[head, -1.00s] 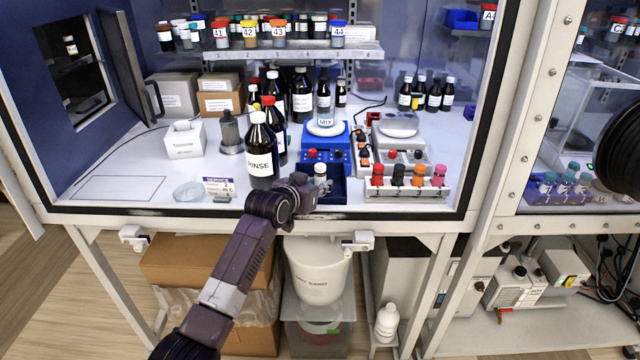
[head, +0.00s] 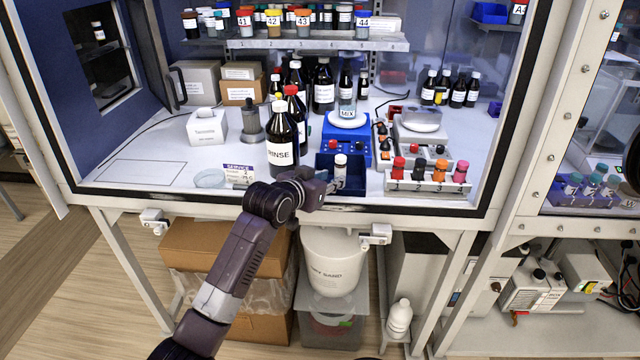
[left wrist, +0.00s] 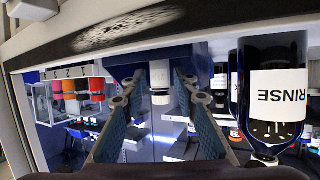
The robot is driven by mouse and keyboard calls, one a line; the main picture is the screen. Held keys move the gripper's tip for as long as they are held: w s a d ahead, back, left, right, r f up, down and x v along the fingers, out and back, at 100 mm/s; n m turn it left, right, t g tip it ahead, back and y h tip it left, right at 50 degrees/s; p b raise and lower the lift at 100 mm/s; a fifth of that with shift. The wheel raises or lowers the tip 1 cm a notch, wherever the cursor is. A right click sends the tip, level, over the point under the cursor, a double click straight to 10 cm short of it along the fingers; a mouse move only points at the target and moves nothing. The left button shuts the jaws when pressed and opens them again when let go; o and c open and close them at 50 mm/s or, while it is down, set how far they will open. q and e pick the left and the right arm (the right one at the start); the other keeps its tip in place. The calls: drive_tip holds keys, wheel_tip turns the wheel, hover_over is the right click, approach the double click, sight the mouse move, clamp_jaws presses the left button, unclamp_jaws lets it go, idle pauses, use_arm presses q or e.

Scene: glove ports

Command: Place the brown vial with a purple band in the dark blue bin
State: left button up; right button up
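A small dark blue bin (head: 352,188) sits at the front edge of the bench. A white-capped vial with a white label (head: 341,165) stands upright in or just behind it; I cannot tell its glass colour or see a purple band. My left gripper (head: 322,188) is at the bin's front left, partly covering it. In the left wrist view, its two fingers (left wrist: 160,115) are apart, with the white cap (left wrist: 160,82) showing between and beyond them; nothing is clearly gripped. No purple-banded vial can be made out. My right gripper is not in view.
A tall brown RINSE bottle (head: 283,150) stands close left of the gripper. A rack of colour-capped vials (head: 428,183) is to the right. The cabinet's front ledge (head: 150,200) lies below.

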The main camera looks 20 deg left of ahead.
use_arm(q)
drive_tip(key=v, duration=0.5)
drive_tip(key=shift+s+r, duration=0.15)
drive_tip(key=shift+s, duration=0.2)
